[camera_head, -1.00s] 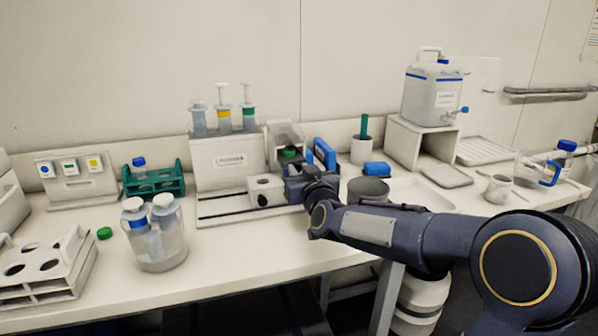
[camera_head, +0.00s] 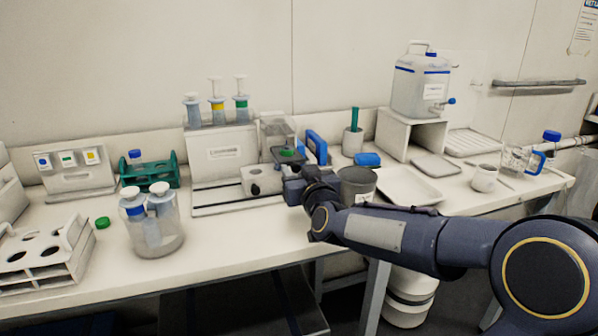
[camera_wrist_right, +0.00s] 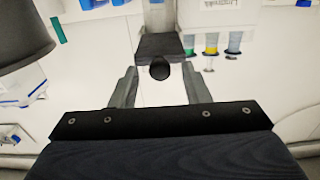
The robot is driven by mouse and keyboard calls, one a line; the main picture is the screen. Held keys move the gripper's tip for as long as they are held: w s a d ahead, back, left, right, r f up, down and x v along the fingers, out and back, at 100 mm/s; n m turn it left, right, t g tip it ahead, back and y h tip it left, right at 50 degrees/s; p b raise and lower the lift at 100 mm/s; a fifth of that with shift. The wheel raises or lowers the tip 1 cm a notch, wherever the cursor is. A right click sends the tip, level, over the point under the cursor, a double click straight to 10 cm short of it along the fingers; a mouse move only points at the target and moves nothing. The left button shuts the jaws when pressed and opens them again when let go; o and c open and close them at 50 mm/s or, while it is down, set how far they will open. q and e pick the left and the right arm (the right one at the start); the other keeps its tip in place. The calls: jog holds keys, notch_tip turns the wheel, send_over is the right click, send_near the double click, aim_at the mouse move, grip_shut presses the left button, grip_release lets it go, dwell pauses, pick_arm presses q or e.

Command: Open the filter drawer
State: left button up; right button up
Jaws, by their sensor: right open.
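A dark block with a round black knob (camera_wrist_right: 160,69), which looks like the filter drawer's front, faces the right wrist camera. It belongs to the bench device whose white block (camera_head: 262,179) shows left of my right gripper. My right gripper (camera_head: 291,187) is at the front of that device. In the wrist view my right gripper (camera_wrist_right: 159,84) is open, its two fingers apart on either side of the knob, with visible gaps. I cannot tell whether the drawer is pulled out; my gripper partly hides it in the head view. My left gripper is not in view.
A dark grey pot (camera_head: 357,187) stands close right of my gripper. Blue pieces (camera_head: 316,147) stand behind it. A white stand (camera_head: 222,172) with syringes is at the left. A jar (camera_head: 153,230) stands nearer the bench's front edge. Bare bench lies in front of the device.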

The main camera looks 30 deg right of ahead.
jog(key=v, duration=0.7)
jog(key=shift+s, duration=0.4)
jog(key=s+a+f+n+g+y, duration=0.1)
jog(key=s+a+f+g+y, duration=0.3)
jog(key=s+a+f+g, duration=0.55)
jog(key=s+a+f+g+y, duration=0.2)
jog(key=s+a+f+y, duration=0.35)
jog(key=s, duration=0.85)
notch_tip(320, 180, up, 10)
jog(key=d+h+p, duration=0.1)
jog(key=p, duration=1.1)
jog(key=shift+s+d+p, duration=0.25)
jog(key=shift+s+p, duration=0.05)
jog(key=shift+p, duration=0.05)
jog(key=shift+f, duration=0.1)
